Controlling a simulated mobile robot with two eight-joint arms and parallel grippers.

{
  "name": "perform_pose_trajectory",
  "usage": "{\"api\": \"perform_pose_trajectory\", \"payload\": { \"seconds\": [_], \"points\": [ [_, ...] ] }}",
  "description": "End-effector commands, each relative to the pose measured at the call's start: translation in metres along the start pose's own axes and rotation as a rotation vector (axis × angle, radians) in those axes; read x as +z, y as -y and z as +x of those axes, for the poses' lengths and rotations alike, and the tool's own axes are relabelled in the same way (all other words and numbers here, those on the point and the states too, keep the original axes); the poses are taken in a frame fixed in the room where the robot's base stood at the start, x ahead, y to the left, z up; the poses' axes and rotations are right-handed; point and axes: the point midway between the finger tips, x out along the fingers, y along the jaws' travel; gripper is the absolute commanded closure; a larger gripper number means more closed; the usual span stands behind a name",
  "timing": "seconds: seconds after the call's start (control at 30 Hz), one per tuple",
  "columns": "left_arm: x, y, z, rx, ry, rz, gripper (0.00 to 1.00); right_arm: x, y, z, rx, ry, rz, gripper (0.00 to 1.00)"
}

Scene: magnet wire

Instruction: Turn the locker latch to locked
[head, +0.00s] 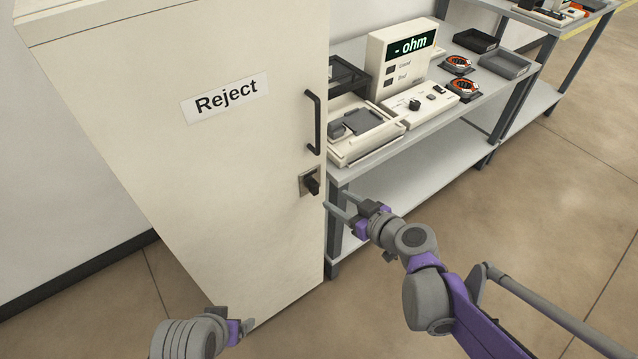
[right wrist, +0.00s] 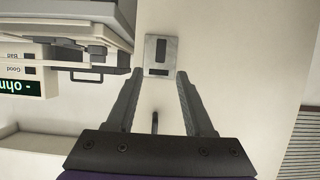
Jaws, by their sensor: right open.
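The locker (head: 230,150) is a tall cream cabinet with a "Reject" label. Its latch (head: 312,183) is a dark knob on a small metal plate, low on the door near its right edge. In the right wrist view the latch plate (right wrist: 160,56) lies just beyond the fingertips, roughly centred between them. My right gripper (head: 336,200) is open and empty, just right of the latch and slightly below it; its fingers also show in the right wrist view (right wrist: 156,82). My left gripper (head: 243,328) is at the bottom edge, mostly hidden by its own wrist.
A black door handle (head: 313,122) is above the latch; part of it shows between my right fingers (right wrist: 155,122). A grey bench (head: 425,125) beside the locker carries an ohm meter (head: 402,58) and a test fixture (head: 362,130). The floor at right is clear.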

Motion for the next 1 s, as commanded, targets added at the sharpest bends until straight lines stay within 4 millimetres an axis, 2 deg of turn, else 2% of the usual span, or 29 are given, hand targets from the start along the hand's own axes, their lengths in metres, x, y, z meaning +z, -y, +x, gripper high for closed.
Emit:
{"api": "perform_pose_trajectory", "payload": {
  "seconds": [0.3,0.5,0.67,0.9,0.93,1.0],
  "points": [
    [0.006,0.000,0.017,0.000,0.006,0.000,0.20,0.002,0.000,0.061,-0.002,0.002,0.000,0.47],
    [0.008,0.000,0.023,0.000,0.008,0.000,0.20,0.001,0.000,0.087,-0.001,0.002,0.000,0.47],
    [0.009,0.000,0.024,0.000,0.009,0.000,0.20,0.001,0.000,0.095,0.000,0.002,0.001,0.47],
    [0.009,0.000,0.024,0.000,0.009,0.000,0.20,0.000,0.000,0.095,0.001,0.002,0.001,0.47],
    [0.009,0.000,0.024,0.000,0.009,0.000,0.20,0.000,0.000,0.095,0.001,0.002,0.001,0.49],
    [0.009,0.000,0.024,0.000,0.009,0.000,0.20,0.000,0.000,0.095,0.001,0.002,0.001,0.62]
  ]
}}
